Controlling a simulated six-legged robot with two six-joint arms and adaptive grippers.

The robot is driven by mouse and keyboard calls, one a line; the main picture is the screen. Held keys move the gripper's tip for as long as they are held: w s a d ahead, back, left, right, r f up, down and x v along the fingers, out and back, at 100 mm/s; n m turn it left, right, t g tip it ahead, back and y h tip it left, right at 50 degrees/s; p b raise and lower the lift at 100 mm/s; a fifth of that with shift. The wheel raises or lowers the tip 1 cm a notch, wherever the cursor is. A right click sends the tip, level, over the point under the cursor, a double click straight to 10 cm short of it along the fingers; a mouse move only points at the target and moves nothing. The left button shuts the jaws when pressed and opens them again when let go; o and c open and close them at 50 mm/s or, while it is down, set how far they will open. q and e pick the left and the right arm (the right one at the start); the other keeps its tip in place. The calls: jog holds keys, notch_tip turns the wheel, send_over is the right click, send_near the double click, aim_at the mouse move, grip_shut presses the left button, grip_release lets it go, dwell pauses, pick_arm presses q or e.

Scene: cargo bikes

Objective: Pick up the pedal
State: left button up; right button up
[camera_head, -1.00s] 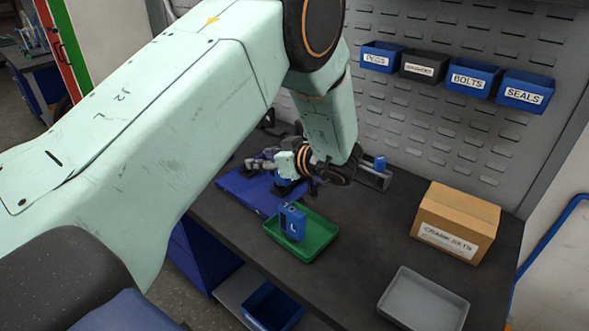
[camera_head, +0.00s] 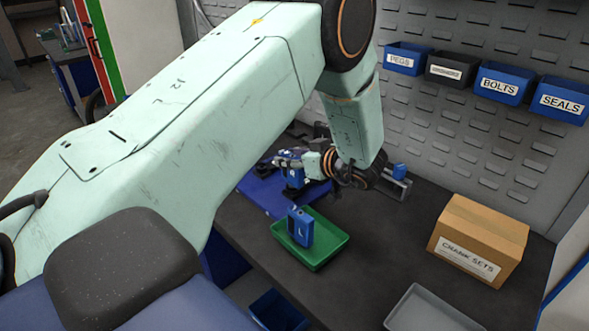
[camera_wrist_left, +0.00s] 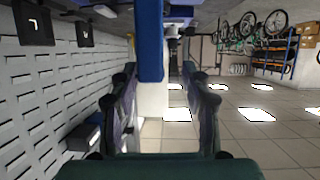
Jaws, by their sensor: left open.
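A blue block-shaped piece with a pale mark (camera_head: 299,226), which I take to be the pedal, stands upright in the green tray (camera_head: 334,245) on the bench. My left gripper (camera_head: 284,164) is behind the tray, above the blue mat (camera_head: 262,194), pointing left and apart from the piece. The left wrist view shows its two fingers (camera_wrist_left: 155,110) spread, with a blue bar (camera_wrist_left: 151,40) beyond and between them; I cannot tell if it touches them. No pedal is seen between the fingers. My right gripper is not in view.
A cardboard box marked CRANK SETS (camera_head: 478,238) stands at the right. A grey tray (camera_head: 428,312) lies at the front edge. Labelled bins (camera_head: 501,82) hang on the slotted wall panel. The dark bench (camera_head: 375,235) is clear between green tray and box.

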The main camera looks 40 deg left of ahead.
aim_at(284, 178)
pick_arm(q)
jog(key=x, duration=0.4)
jog(key=shift+w+a+f, duration=0.2)
jog(key=shift+w+f, duration=0.05)
jog(key=shift+w+a+f, duration=0.35)
jog(key=shift+w+f, duration=0.05)
jog(key=shift+f, duration=0.05)
jog(key=c, duration=0.6)
jog(key=shift+s+d+r, duration=0.25)
jog(key=shift+s+r, duration=0.05)
grip_shut()
jog(key=shift+w+a+f, duration=0.1)
jog(key=shift+w+a, duration=0.05)
jog(key=shift+w, duration=0.05)
